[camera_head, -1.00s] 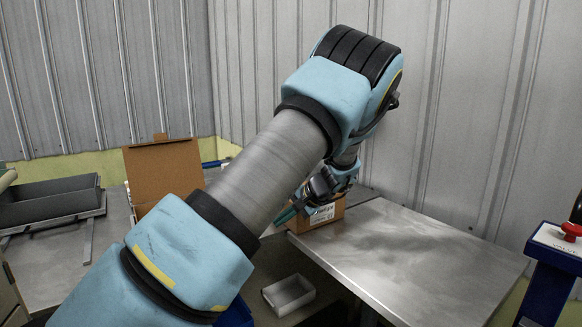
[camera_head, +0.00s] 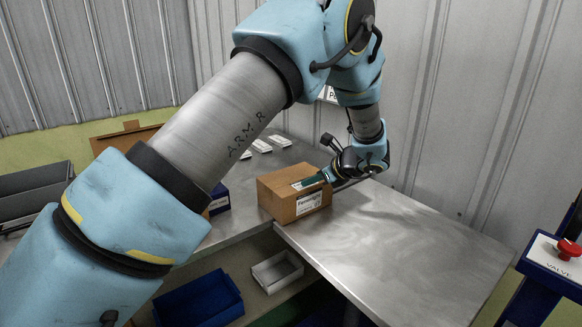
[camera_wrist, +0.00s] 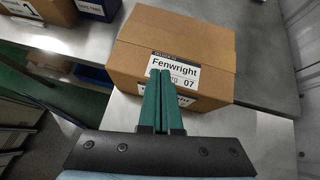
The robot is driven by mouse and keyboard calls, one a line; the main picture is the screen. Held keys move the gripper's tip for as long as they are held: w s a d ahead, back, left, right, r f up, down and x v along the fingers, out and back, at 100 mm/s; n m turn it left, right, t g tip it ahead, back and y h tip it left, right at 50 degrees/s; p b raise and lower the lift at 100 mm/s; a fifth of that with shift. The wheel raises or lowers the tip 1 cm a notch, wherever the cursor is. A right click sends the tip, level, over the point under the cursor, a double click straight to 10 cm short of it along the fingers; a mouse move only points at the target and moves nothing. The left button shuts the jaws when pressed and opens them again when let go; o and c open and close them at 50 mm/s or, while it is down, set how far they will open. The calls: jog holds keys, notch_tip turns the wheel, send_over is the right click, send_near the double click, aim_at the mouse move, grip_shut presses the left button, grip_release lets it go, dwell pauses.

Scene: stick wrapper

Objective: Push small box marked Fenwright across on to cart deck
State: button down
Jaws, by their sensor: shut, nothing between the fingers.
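The small brown carton marked Fenwright (camera_head: 283,205) stands upright at the seam between the bench and the metal cart deck (camera_head: 410,255). How much of it rests on each is hard to tell. Its white label faces the deck side and reads clearly in the wrist view (camera_wrist: 190,58). My gripper (camera_head: 312,181) reaches in from the right over the deck, fingers pointing left at the box. In the wrist view its green fingers (camera_wrist: 160,73) are shut together, empty, with the tips in front of the label. Whether they touch the box is unclear.
A small blue box (camera_head: 219,200) and white packs (camera_head: 262,146) stand on the bench, with an open brown carton (camera_head: 125,137) behind my arm. A blue bin (camera_head: 200,302) and a white tray (camera_head: 277,271) lie below. A valve post (camera_head: 555,250) is at right. The deck's middle is clear.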

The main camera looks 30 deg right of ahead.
jog(key=d+m, duration=0.1)
jog(key=d, duration=0.2)
jog(key=t+p, duration=0.1)
jog(key=p, duration=0.3)
send_near(288, 174)
jog(key=shift+h, duration=0.3)
jog(key=w, duration=0.1)
jog(key=w+a+f, duration=0.1)
jog(key=w, duration=0.3)
jog(key=shift+w+a+f, duration=0.25)
jog(key=shift+a+f, duration=0.05)
jog(key=shift+w+f+p, duration=0.15)
jog(key=shift+w+p, duration=0.1)
jog(key=shift+p, duration=0.05)
jog(key=shift+f+p, duration=0.25)
jog(key=shift+p, duration=0.1)
jog(key=shift+f+b, duration=0.55)
jog(key=shift+b, duration=0.05)
jog(key=shift+s+a+f, duration=0.1)
